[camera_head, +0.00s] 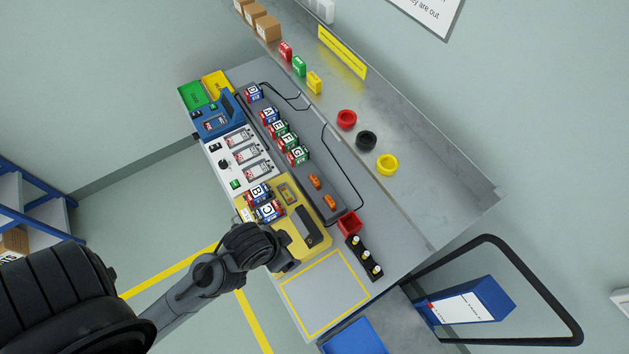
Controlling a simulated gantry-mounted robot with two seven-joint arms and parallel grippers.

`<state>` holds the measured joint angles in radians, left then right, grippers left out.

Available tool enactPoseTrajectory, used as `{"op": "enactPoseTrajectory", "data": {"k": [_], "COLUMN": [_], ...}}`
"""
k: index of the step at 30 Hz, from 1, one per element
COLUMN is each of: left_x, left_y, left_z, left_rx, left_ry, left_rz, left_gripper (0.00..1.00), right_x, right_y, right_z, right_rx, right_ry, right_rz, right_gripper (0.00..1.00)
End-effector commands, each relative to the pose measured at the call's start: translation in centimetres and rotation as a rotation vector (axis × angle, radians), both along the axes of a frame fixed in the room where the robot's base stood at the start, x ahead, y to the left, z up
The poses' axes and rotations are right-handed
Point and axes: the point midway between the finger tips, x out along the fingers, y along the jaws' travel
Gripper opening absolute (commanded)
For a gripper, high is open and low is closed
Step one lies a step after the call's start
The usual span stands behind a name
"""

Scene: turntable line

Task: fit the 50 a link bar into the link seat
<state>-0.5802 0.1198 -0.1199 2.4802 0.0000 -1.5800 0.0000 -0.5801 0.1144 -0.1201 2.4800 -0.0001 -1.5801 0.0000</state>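My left arm comes in from the lower left, and its dark gripper (287,264) is over the near edge of the yellow board (322,245). The fingers are too small and dark to tell whether they are open or hold anything. Two small orange pieces, (314,181) and (330,202), lie on the grey strip beyond the board; I cannot read whether either is the 50 A link bar. The board has a dark slotted block (305,229) and a small tan fitting (287,193); I cannot tell which is the link seat. My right gripper is not in view.
Lettered blocks (278,130) stand along the grey strip, others (268,211) on the board. A red bin (349,222) and a black rack (364,258) stand beside the board. Red, black and yellow rings (366,140) lie behind. The yellow-outlined area (325,292) is clear.

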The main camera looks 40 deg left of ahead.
Motion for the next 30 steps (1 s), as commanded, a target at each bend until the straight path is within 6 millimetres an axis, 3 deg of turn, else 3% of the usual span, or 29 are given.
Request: {"op": "enactPoseTrajectory", "data": {"k": [14,15,21,30], "left_x": [0.00,0.00,0.01,0.01], "left_y": [0.00,0.00,0.00,0.00], "left_z": [-0.01,-0.01,-0.01,-0.01], "left_rx": [0.000,0.000,0.000,0.000], "left_ry": [0.000,0.000,0.000,0.000], "left_rz": [0.000,0.000,0.000,0.000], "left_gripper": [0.83,0.83,0.83,0.83], "right_x": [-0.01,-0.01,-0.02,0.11], "right_y": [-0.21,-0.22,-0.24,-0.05], "right_z": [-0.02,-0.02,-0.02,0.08], "right_rx": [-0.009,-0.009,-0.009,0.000], "right_ry": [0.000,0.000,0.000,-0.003], "right_rz": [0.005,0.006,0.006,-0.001], "right_gripper": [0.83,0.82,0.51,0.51]}}
